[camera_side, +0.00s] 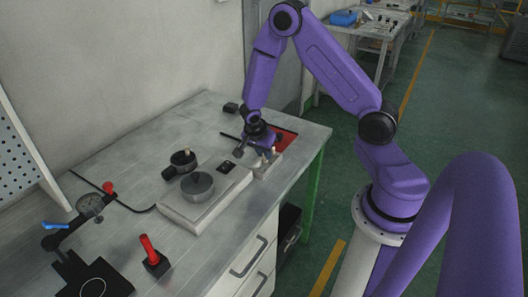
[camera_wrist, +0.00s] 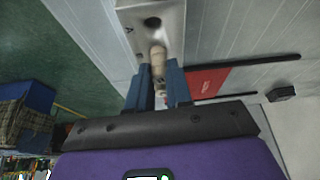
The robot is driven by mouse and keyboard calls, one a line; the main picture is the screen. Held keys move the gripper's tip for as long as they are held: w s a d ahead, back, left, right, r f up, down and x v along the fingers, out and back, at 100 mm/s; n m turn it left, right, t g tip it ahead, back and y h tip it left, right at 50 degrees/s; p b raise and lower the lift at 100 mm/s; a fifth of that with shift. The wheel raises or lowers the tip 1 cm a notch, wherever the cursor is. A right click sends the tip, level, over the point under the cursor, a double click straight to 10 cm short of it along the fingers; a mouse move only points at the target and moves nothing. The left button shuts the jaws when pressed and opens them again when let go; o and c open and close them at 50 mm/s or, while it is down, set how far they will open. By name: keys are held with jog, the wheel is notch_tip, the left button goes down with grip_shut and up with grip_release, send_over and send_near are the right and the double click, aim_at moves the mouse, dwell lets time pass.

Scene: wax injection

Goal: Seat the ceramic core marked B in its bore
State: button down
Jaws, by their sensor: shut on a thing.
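The beige ceramic core (camera_wrist: 158,62) is between the blue fingers of my gripper (camera_wrist: 160,78) in the wrist view, and the gripper is shut on it. Its far end is at the metal block (camera_wrist: 172,12), close to that block's near end. Whether this end is inside a bore or only over it, I cannot tell. An open dark bore (camera_wrist: 152,22) shows farther along the block, with a small letter beside it. No mark B can be read on the core. In the side view my gripper (camera_side: 264,153) is low over the pale block (camera_side: 262,172).
A pale machine base (camera_side: 205,212) with a round metal pot (camera_side: 197,185) stands to the left. A red-handled tool (camera_side: 150,250) and a dial gauge (camera_side: 90,205) are at the front left.

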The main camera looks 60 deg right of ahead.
jog(key=shift+f, duration=0.1)
jog(key=c, duration=1)
grip_release()
jog(key=shift+c, duration=0.2)
jog(key=s+a+r+n+y, duration=0.1)
jog(key=s+a+r+n, duration=0.1)
jog(key=a+r+n, duration=0.4)
jog(key=s+a+r+n, duration=0.1)
jog(key=s+a+r, duration=0.1)
jog(key=a+r, duration=0.45)
jog(key=s+a+r+n+y, duration=0.2)
jog(key=s+a+r+n, duration=0.1)
jog(key=s+n, duration=0.7)
jog(key=s+a+r+n+y, duration=0.2)
jog(key=s+a+r+n, duration=0.1)
jog(key=s+n, duration=0.7)
jog(key=r+n, duration=0.1)
jog(key=n, duration=0.2)
jog(key=shift+s+a+r, duration=0.15)
jog(key=shift+s+a, duration=0.15)
jog(key=shift+a, duration=0.05)
